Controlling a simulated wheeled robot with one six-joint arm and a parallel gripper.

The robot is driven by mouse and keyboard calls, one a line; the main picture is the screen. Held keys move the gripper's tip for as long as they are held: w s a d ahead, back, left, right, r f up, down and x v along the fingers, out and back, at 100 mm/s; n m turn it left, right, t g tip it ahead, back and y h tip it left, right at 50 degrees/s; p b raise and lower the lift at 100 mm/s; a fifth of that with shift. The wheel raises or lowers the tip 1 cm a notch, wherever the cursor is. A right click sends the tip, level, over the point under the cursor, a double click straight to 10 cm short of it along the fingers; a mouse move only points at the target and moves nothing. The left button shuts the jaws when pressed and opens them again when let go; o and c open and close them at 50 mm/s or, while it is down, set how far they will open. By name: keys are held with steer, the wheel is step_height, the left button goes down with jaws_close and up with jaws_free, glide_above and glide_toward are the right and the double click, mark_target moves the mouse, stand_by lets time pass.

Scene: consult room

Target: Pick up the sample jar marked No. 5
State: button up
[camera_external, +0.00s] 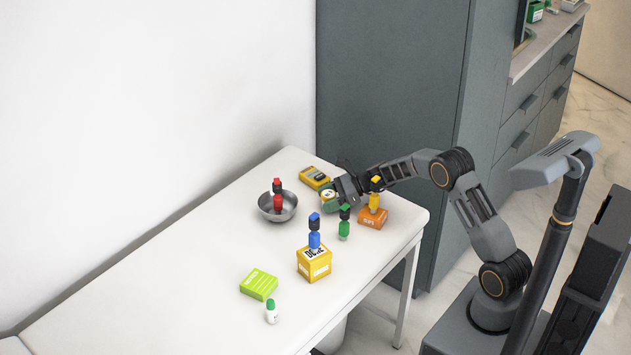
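My gripper (338,190) is low over the far right part of the white table, among several small items. A small round item with a pale, yellowish top (327,195) and green around it is right at the fingers, partly covered by them. It may be a jar. I cannot tell whether the fingers touch it or are closed on it. No "No. 5" mark is readable on anything at this size, so I cannot tell which thing is the marked jar.
Near my gripper stand a green bottle (344,228), a yellow bottle (374,202) on an orange box (372,219), and a yellow device (314,177). A metal bowl (265,204) holds a red bottle. The table's left part (130,300) is clear.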

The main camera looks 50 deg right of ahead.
steer(key=c, duration=0.7)
